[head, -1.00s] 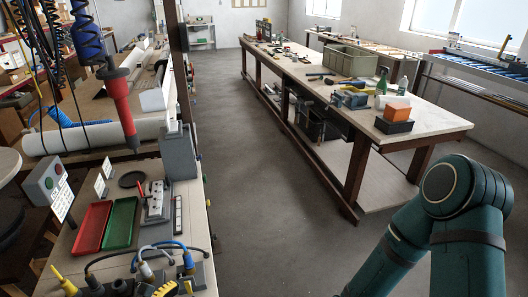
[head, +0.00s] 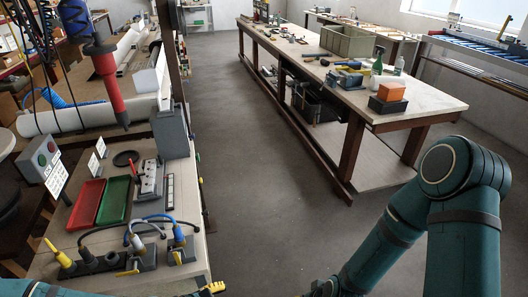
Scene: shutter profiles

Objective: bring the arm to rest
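My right arm, teal with dark bands, stands bent at the right of the head view and runs down to the bottom edge; its gripper is out of frame. A teal part of my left arm shows in the bottom left corner.
The left bench has a red tray (head: 86,205), a green tray (head: 114,201), cabled connectors (head: 138,238) and a button box (head: 40,159). A red tool (head: 108,83) hangs above. The long table (head: 437,105) holds an orange block (head: 391,91). The floor (head: 255,190) between is clear.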

